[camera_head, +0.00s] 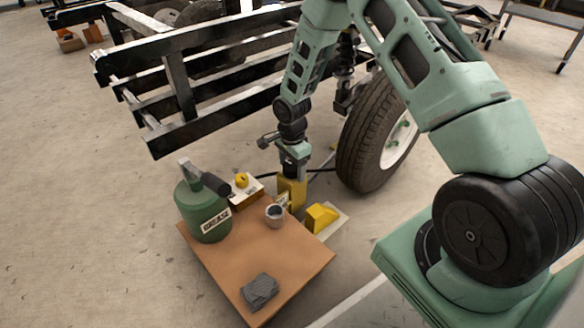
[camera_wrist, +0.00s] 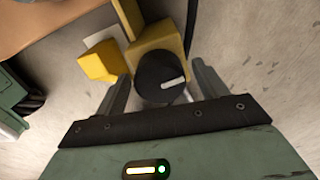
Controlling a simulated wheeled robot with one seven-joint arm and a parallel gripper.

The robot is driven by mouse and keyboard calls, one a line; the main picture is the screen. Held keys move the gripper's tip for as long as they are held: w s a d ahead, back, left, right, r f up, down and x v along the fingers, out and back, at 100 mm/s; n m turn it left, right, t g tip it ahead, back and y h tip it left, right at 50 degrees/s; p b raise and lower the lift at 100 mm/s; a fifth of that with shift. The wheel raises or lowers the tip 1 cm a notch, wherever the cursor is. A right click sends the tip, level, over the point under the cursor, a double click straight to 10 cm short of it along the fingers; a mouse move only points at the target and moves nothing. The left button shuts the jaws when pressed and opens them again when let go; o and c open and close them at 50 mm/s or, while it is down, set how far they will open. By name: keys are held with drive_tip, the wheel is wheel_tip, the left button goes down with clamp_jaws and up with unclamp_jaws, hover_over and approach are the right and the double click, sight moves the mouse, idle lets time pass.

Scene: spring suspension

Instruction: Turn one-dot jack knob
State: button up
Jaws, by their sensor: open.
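A round black knob (camera_wrist: 163,77) with a white bar mark sits against a yellow block-like body (camera_wrist: 158,38) in the wrist view. My gripper (camera_wrist: 160,74) is open, with one finger on each side of the knob. I cannot tell whether either finger touches it. In the head view, my gripper (camera_head: 293,166) points down just over the yellow jack body (camera_head: 291,191), at the far edge of the board. The knob is hidden there by my gripper. I cannot make out a dot mark in either view.
A brown board (camera_head: 265,249) carries a green grease can (camera_head: 204,211), a small cup (camera_head: 275,215) and a dark grey cloth (camera_head: 260,292). A yellow wedge (camera_head: 320,217) lies to the jack's right. A tyre (camera_head: 374,135) and black frame rails (camera_head: 190,92) stand behind.

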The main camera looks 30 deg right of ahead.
drive_tip(key=c, duration=1)
drive_tip(key=shift+r+n+p, duration=0.15)
drive_tip(key=shift+n+p, duration=0.15)
drive_tip(key=shift+p, duration=0.2)
